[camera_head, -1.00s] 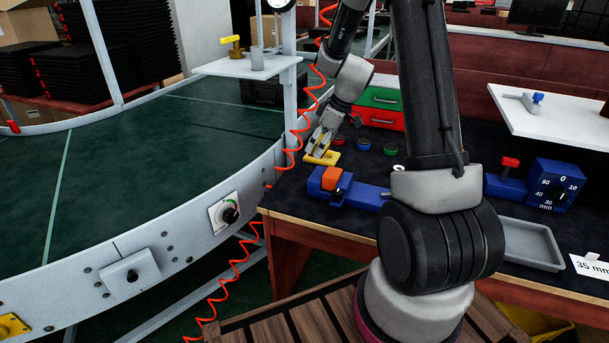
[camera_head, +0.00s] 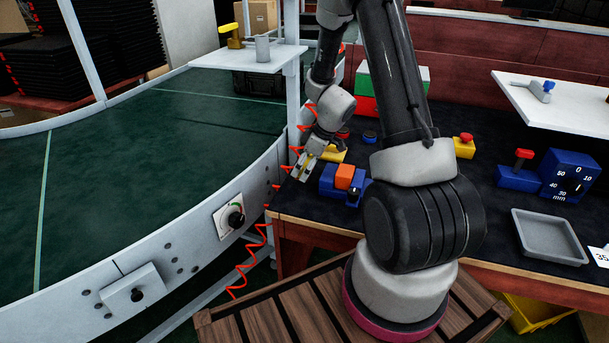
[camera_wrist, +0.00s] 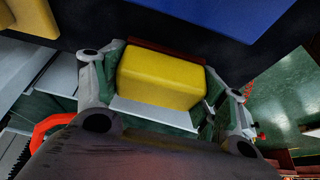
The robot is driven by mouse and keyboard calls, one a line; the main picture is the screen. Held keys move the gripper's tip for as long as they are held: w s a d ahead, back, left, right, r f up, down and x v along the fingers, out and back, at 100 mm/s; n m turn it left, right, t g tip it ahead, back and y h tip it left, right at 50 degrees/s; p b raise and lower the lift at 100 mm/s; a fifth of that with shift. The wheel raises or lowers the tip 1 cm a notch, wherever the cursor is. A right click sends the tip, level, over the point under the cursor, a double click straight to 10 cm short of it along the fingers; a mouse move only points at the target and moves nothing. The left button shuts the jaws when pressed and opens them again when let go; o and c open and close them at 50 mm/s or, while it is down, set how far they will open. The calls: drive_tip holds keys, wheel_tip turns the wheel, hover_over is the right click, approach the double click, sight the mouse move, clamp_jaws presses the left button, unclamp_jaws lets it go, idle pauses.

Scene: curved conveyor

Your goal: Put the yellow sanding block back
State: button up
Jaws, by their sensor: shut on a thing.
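The yellow sanding block (camera_wrist: 160,78) sits between the two fingers of my gripper (camera_wrist: 165,92) in the wrist view. My gripper (camera_head: 304,172) is shut on it. In the head view the gripper points down near the left edge of the dark workbench, beside the conveyor. The block is mostly hidden there by the fingers. A flat yellow piece (camera_head: 331,155) lies on the bench just right of and behind the gripper. A yellow surface (camera_wrist: 28,14) also shows at the wrist view's upper left; I cannot tell if it is the same piece.
A blue fixture with an orange block (camera_head: 345,176) stands close right of the gripper. The green curved conveyor (camera_head: 150,190) lies to the left, with a post and a coiled red hose (camera_head: 296,150) near the gripper. A grey tray (camera_head: 518,248) is at the right.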

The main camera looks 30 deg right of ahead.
drive_tip(key=shift+f, duration=1.7)
drive_tip(key=shift+f, duration=0.1)
drive_tip(key=o, duration=1)
